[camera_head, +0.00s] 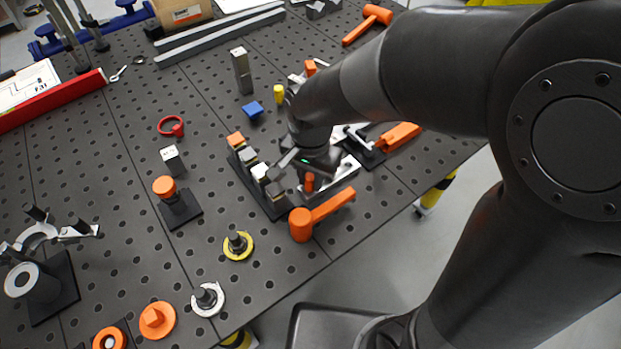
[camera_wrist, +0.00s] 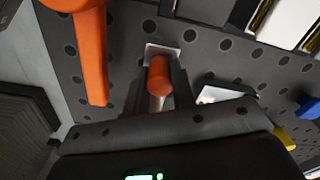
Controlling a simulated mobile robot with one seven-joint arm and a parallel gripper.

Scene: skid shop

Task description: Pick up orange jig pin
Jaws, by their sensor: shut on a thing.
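The orange jig pin (camera_wrist: 158,76) is a small cylinder with an orange end, between the two dark fingers of my gripper (camera_wrist: 160,90) in the wrist view. The fingers are shut on it, and a pale metallic part shows just below its orange end. In the head view the orange pin (camera_head: 309,182) shows under my gripper (camera_head: 306,172), close above a light metal bracket (camera_head: 343,172). I cannot tell whether the pin is seated in the bracket or clear of it; my gripper and wrist hide part of it.
An orange mallet (camera_head: 325,212) lies close to the pin, near the table edge. A dark rack with several blocks (camera_head: 262,185) stands just left of my gripper. A black fixture with an orange handle (camera_head: 398,136) is on the right.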

